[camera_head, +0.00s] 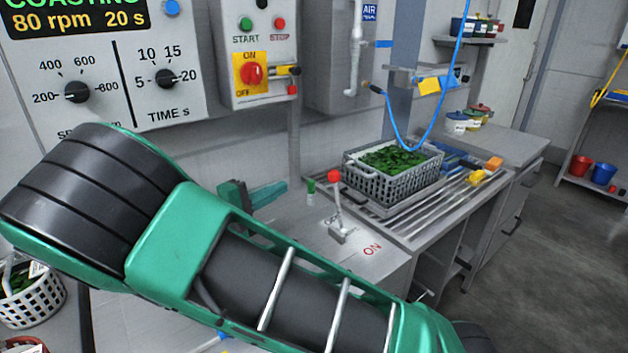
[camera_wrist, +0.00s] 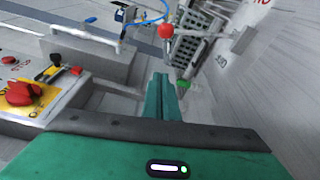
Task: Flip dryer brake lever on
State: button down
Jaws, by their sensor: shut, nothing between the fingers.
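The brake lever has a red ball knob (camera_head: 334,176) on a thin metal shaft and a small grey base (camera_head: 341,236). It stands on a grey metal top, its knob leaning back away from the red ON marking (camera_head: 372,249). In the wrist view the knob (camera_wrist: 166,32) lies just beyond my fingertips, with the shaft running right. My gripper (camera_head: 252,194) is left of the lever in the head view, partly hidden by my arm. Its green fingers (camera_wrist: 164,82) are together and empty, apart from the knob. The dryer display (camera_head: 75,20) reads COASTING, 80 rpm, 20 s.
A green-capped post (camera_head: 311,187) stands close left of the lever. A control box (camera_head: 258,55) with buttons and a red rotary switch is on the wall behind. A crate of greens (camera_head: 395,190) sits on the slatted rack to the right, under a blue hose (camera_head: 410,140).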

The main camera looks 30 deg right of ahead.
jog(key=shift+d, duration=0.1)
jog(key=d, duration=1.1)
jog(key=shift+w+d+r, duration=0.15)
jog(key=shift+w+d, duration=0.05)
jog(key=shift+w, duration=0.25)
